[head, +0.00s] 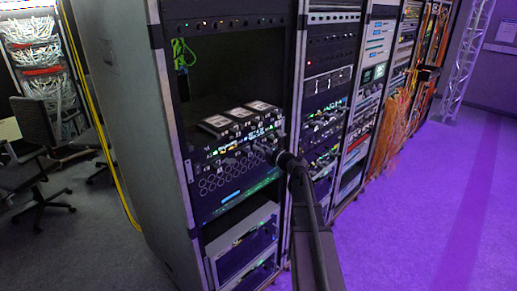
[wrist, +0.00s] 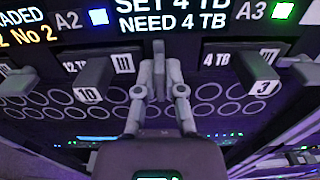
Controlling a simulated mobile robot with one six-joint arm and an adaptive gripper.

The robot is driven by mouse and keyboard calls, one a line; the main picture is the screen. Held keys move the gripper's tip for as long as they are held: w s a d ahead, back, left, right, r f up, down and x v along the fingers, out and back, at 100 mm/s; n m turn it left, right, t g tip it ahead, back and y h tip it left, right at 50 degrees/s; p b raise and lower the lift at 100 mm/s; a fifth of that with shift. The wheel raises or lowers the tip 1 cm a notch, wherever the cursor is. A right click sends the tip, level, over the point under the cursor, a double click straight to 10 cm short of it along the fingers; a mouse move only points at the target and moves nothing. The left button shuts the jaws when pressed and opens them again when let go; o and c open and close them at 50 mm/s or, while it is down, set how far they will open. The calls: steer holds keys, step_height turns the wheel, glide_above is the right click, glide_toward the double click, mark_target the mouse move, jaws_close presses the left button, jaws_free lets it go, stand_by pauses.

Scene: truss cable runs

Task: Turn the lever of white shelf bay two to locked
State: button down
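In the wrist view, a row of dark levers stands out from a black panel with number plates; one lever (wrist: 95,78) is left of my gripper and another (wrist: 258,72) is right of it. My gripper (wrist: 158,78) is in front of the panel between them, its fingers drawn together around a narrow grey upright part, seemingly a lever, mostly hidden by the fingertips. Above are a label A2 with a white light (wrist: 98,16), and a label A3 with a green light (wrist: 283,11). In the head view, my gripper (head: 266,150) reaches the panel (head: 215,165). No plate reading white shelf is legible.
Several flat devices (head: 240,113) lie on the shelf above the panel. More racks (head: 330,85) continue right, with orange cables (head: 392,125) hanging out. The purple-lit floor (head: 440,200) right is open. A chair (head: 38,135) and yellow cable (head: 108,150) are left.

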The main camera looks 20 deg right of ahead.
steer(key=shift+n, duration=0.5)
steer(key=n, duration=0.3)
steer(key=shift+n, duration=0.3)
steer(key=n, duration=0.4)
steer(key=shift+n, duration=0.3)
steer(key=n, duration=0.4)
steer(key=shift+n, duration=0.3)
steer(key=n, duration=0.4)
steer(key=c, duration=0.8)
jaws_free()
steer(key=shift+o, duration=0.2)
